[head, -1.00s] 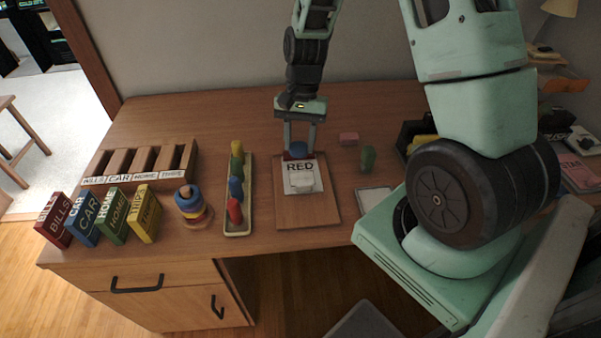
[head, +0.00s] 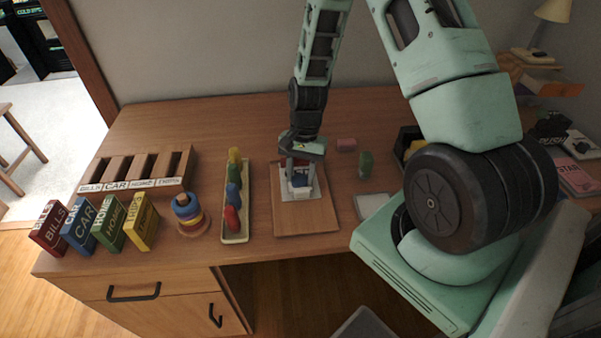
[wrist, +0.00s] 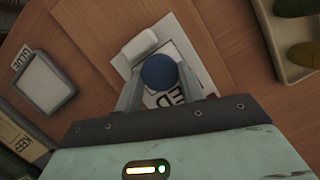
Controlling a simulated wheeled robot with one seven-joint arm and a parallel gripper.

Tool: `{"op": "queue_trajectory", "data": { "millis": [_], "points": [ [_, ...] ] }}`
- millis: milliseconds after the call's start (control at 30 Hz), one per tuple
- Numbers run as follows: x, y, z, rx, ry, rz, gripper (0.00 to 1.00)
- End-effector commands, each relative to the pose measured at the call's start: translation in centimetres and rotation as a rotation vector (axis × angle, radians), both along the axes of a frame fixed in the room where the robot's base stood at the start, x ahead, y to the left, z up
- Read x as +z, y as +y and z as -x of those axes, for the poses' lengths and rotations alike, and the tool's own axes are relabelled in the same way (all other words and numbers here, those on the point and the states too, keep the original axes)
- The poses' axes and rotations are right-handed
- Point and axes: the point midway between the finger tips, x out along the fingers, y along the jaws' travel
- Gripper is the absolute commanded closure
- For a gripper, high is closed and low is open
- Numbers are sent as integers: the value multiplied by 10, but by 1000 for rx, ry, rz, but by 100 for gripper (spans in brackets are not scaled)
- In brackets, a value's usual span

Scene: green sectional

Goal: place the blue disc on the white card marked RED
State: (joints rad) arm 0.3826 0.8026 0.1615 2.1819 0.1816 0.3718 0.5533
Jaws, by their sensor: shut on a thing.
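My gripper (head: 300,178) points down over the wooden board and is shut on the blue disc (wrist: 159,71), which sits between the two fingertips in the wrist view. The white card marked RED (wrist: 197,62) lies on the board below, with only its last letters showing past the disc and fingers. In the head view the fingers cover much of the card (head: 313,190). A small white block (wrist: 138,45) stands on the card beside the disc. I cannot tell whether the disc touches the card.
The wooden board (head: 304,222) has bare room in front of the card. A tray of coloured pegs (head: 236,239) is to its left, with a ring stack (head: 189,214) beyond.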

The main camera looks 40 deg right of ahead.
Motion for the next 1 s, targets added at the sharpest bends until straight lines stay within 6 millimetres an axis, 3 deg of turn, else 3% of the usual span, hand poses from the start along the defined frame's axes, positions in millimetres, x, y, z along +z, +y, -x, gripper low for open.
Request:
{"op": "queue_trajectory", "data": {
  "millis": [233,267,333,733,1000],
  "points": [
    [-3,0,0,0,1,-1,82],
    [-3,0,0,0,0,0,58],
    [-2,0,0,0,0,0,39],
    [5,-1,-1,1,-2,0,39],
    [53,-13,-9,-1,-7,3,39]
  ]
}}
